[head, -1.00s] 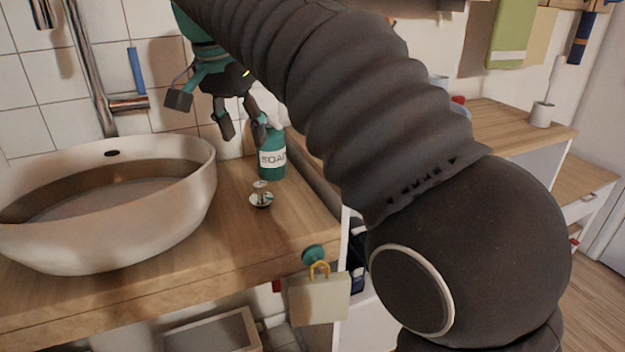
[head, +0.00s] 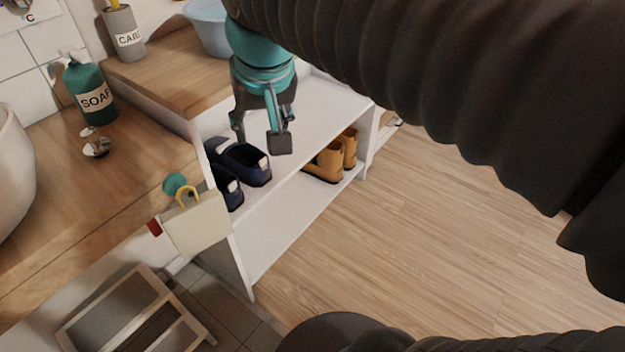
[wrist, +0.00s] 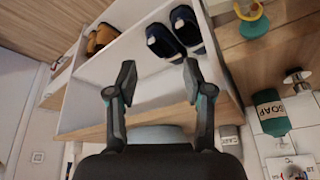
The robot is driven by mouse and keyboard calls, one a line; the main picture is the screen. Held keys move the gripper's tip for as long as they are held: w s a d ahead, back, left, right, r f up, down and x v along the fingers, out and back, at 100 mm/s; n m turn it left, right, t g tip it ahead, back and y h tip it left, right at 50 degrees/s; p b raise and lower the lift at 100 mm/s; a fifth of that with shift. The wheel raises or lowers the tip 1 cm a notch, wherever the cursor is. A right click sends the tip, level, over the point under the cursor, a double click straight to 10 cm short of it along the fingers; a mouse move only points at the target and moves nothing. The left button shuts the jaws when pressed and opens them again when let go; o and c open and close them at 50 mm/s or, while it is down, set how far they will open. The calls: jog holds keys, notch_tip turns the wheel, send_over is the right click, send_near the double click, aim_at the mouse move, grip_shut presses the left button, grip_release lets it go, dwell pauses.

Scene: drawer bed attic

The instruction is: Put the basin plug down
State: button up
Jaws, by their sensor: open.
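The basin plug (head: 96,147), a small shiny metal piece, stands on the wooden counter (head: 140,150) in front of the soap bottle, right of the basin (head: 12,170). In the wrist view the plug (wrist: 297,78) shows at the right edge, beside the soap bottle. My gripper (head: 262,140) is well to the right of the plug, in front of the white shoe shelf. In the wrist view my gripper (wrist: 158,80) has its two fingers spread apart with nothing between them.
A green soap bottle (head: 90,92) stands behind the plug. A teal knob (head: 174,184) with a hanging bag (head: 196,226) is at the counter's front edge. The white shelf (head: 290,205) holds blue shoes (head: 243,163) and orange boots (head: 332,160). The wooden floor (head: 430,250) at right is clear.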

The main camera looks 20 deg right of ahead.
jog(key=s+d+f+t, duration=0.1)
jog(key=s+d+f, duration=0.5)
jog(key=f, duration=0.5)
jog(key=s, duration=0.2)
jog(key=shift+s+d+n, duration=0.3)
jog(key=shift+s, duration=0.1)
jog(key=shift+a, duration=0.1)
